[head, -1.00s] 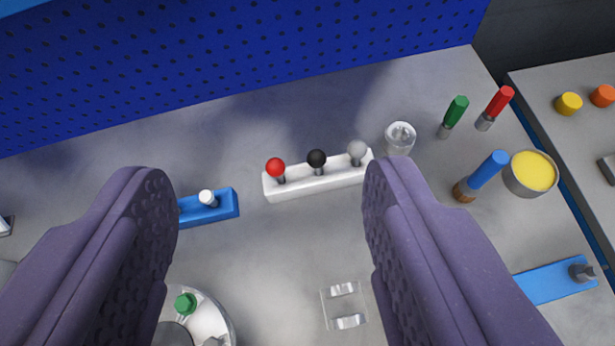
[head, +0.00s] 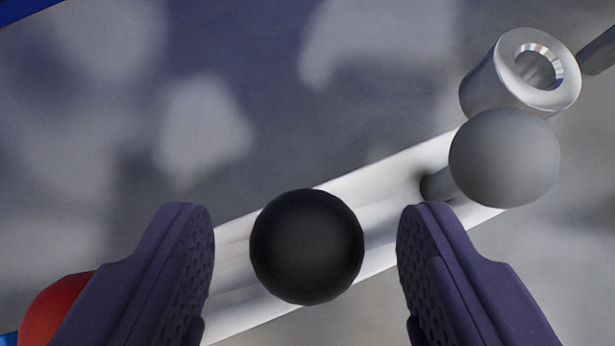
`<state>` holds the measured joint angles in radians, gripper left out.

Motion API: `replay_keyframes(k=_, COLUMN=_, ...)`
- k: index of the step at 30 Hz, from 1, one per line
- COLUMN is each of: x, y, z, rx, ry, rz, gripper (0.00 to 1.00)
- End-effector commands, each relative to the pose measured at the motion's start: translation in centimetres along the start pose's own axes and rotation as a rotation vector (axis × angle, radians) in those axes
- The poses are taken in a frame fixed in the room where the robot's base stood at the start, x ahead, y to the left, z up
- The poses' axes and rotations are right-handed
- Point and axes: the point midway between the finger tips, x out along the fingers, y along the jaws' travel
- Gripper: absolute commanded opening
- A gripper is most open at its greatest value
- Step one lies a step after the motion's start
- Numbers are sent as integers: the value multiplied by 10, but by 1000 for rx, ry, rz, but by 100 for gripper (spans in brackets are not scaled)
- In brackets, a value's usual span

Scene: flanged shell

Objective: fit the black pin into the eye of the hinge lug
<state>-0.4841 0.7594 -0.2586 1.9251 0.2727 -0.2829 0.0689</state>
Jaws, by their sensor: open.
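The black pin (head: 306,246) shows as a round black ball head, seen from above, on the white rack (head: 385,200). Its shank is hidden under the head. My gripper (head: 305,240) is open, one purple finger on each side of the black head, with a gap on both sides. The fingers touch nothing that I can see. I cannot make out the hinge lug for certain in this view.
A grey ball-headed pin (head: 504,158) stands in the rack to the right, near my right finger. A red ball head (head: 55,308) is partly behind my left finger. A metal ring-topped cylinder (head: 525,75) stands beyond the grey pin.

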Motion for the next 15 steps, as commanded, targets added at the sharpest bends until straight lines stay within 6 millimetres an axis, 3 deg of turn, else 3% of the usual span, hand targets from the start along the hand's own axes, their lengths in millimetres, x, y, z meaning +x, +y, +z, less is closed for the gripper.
replay_keyframes(k=4, x=20, y=1, z=1, rx=1, ry=-1, rz=0, gripper=61)
replay_keyframes(k=11, x=22, y=0, z=-1, rx=1, ry=0, rz=-1, gripper=61)
replay_keyframes(k=12, x=22, y=0, z=-1, rx=1, ry=0, rz=-1, gripper=58)
replay_keyframes(k=15, x=22, y=0, z=-1, rx=1, ry=0, rz=-1, gripper=35)
